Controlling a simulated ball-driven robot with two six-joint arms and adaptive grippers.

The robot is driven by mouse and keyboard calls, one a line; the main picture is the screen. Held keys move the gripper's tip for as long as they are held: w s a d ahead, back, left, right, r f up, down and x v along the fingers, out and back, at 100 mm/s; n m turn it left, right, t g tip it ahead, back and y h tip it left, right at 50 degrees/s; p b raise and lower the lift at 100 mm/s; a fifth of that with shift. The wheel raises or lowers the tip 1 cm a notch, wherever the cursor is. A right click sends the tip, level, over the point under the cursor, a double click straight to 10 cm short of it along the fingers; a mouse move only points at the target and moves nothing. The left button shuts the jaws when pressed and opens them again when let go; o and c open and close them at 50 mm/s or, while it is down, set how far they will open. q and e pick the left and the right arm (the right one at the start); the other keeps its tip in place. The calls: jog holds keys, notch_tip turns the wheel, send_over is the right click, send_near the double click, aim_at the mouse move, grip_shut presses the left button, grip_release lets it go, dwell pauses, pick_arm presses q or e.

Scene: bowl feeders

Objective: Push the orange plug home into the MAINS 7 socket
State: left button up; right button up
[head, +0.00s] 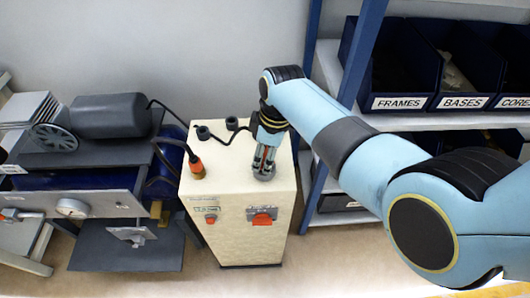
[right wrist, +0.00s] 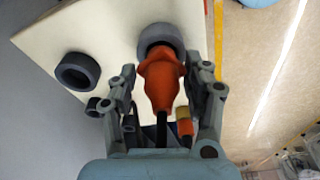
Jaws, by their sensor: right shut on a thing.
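An orange plug (right wrist: 162,78) with a black cable is between the fingers of my right gripper (right wrist: 165,82). Its front end is at the mouth of a grey round socket (right wrist: 161,38); how deep it sits cannot be told. In the head view my right gripper (head: 265,160) points down at the grey socket (head: 264,174) on top of the cream cabinet (head: 226,178), at its right front, and mostly hides the plug. A second orange plug (head: 196,163) with a cable stands at the cabinet's left. No MAINS 7 marking is readable. My left gripper is out of view.
Two more dark sockets (head: 203,132) (head: 232,123) are at the cabinet's back; an empty one (right wrist: 77,72) shows in the right wrist view. Black cables run beside the gripper. A grey machine (head: 112,115) stands left. Shelves with blue bins (head: 400,65) stand right.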

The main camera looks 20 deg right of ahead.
jog(key=shift+f+b, duration=0.5)
jog(key=shift+f, duration=0.3)
jog(key=o, duration=1.6)
jog(key=r+p, duration=0.1)
jog(key=p, duration=0.1)
jog(key=r+p, duration=0.4)
jog(key=shift+s+d+r, duration=0.2)
jog(key=shift+d+r, duration=0.05)
jog(key=shift+d, duration=0.05)
jog(key=shift+d+r+p, duration=0.1)
jog(key=shift+r+p, duration=0.45)
jog(key=shift+r, duration=0.35)
